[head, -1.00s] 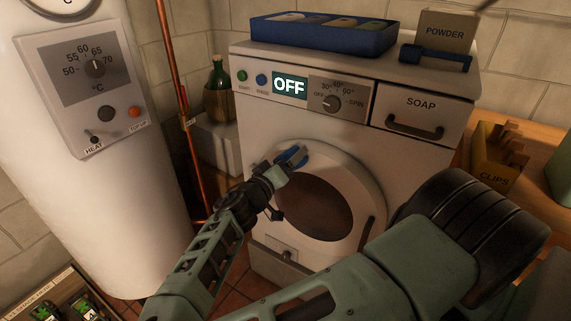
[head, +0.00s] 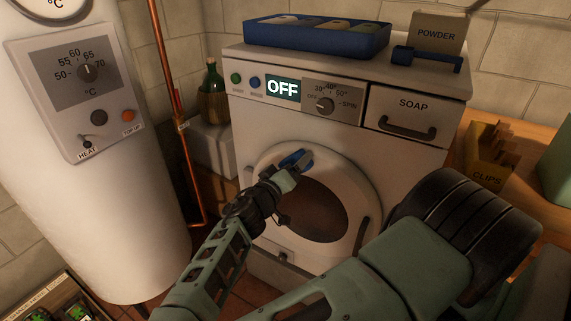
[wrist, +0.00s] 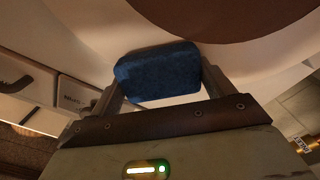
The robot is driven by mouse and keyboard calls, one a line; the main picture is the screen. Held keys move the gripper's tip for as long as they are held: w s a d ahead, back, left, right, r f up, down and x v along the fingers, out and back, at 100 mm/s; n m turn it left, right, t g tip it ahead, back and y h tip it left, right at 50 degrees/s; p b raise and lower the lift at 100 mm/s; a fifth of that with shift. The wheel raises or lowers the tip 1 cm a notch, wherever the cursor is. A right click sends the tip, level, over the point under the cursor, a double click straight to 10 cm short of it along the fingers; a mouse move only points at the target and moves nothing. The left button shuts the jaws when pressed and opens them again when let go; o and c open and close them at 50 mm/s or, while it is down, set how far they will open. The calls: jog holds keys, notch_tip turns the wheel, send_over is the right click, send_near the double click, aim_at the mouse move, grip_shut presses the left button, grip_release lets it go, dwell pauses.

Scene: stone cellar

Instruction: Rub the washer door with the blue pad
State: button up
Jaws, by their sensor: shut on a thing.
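The washer door (head: 346,181) is a round white ring with a dark brown window, closed on the front of the white washer (head: 410,150). The blue pad (head: 297,159) is at the upper left part of the door ring. My gripper (head: 288,170) is shut on the pad. In the wrist view the blue pad (wrist: 158,75) sits between the two fingers of my gripper (wrist: 160,95), against or very near the pale door ring (wrist: 100,30); I cannot tell for sure that they touch. The door's dark handle (head: 361,235) is at its lower right.
The washer panel reads OFF (head: 283,88). A blue tray (head: 318,41) and a powder box (head: 437,34) stand on top. A white boiler (head: 90,200) and copper pipe (head: 172,100) are left. A clips box (head: 490,160) is on the wooden surface right.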

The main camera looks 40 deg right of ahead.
aim_at(281, 163)
jog(key=shift+s+d, duration=0.15)
jog(key=shift+s, duration=0.4)
jog(key=shift+d, duration=0.15)
jog(key=shift+w+a+b, duration=0.2)
jog(key=shift+w+a, duration=0.05)
jog(key=shift+w, duration=0.5)
jog(key=shift+w+a+b, duration=0.15)
jog(key=shift+w+a, duration=0.1)
jog(key=shift+w, duration=0.45)
jog(key=shift+c, duration=0.4)
jog(key=shift+w+a+r, duration=0.15)
jog(key=shift+w, duration=0.4)
jog(key=shift+a+f, duration=0.2)
jog(key=shift+a, duration=0.15)
jog(key=shift+s+b+v, duration=0.2)
jog(key=shift+b+v, duration=0.45)
jog(key=shift+v, duration=1.95)
